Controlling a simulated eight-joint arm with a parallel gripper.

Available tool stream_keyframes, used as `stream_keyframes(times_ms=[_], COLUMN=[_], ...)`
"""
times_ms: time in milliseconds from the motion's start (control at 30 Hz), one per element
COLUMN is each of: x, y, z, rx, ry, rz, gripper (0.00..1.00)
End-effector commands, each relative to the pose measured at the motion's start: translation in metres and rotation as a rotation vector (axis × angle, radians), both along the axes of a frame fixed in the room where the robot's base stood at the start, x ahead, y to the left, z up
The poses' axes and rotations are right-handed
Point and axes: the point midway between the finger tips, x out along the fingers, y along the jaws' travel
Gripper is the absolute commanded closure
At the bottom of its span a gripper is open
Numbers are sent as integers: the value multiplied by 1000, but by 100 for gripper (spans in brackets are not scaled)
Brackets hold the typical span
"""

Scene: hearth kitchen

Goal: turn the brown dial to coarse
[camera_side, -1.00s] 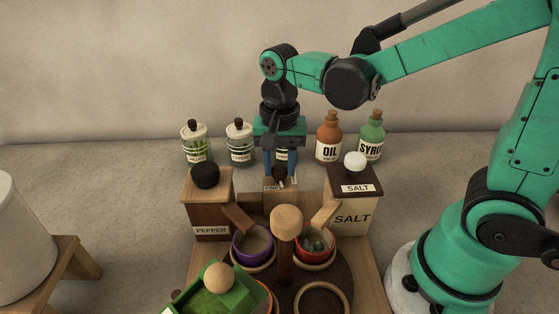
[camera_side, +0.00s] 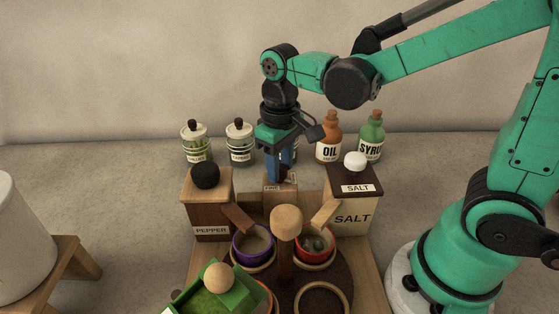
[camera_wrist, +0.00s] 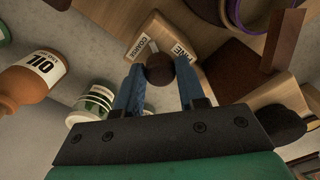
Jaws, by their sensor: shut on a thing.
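The brown dial (camera_wrist: 160,70) is a round dark knob on a wooden block (camera_wrist: 157,35) between the pepper and salt boxes. A COARSE label (camera_wrist: 143,48) and a FINE label (camera_wrist: 181,53) sit beside it. In the side view the FINE label (camera_side: 271,188) shows low on the block. My gripper (camera_wrist: 158,84), with blue fingers, is shut around the dial, one finger on each side. In the side view my gripper (camera_side: 281,172) points down and hides most of the dial. I cannot tell where the dial's setting stands.
The pepper box (camera_side: 210,225) stands left and the salt box (camera_side: 349,217) right. Behind are jars (camera_side: 195,147), an oil bottle (camera_side: 328,140) and a syrup bottle (camera_side: 371,141). In front, a purple bowl (camera_side: 236,252) and a red bowl (camera_side: 331,251) sit on a round stand.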

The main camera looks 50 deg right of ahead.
Motion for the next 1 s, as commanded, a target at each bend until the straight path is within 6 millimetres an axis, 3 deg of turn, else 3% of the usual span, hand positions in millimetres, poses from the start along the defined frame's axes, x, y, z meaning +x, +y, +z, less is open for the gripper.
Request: stream_keyframes(times_ms=[500,1000], x=[0,0], y=[-1,-1], z=[0,0], rx=[-1,-1], ry=[-1,-1], rz=[393,506], gripper=[100,100])
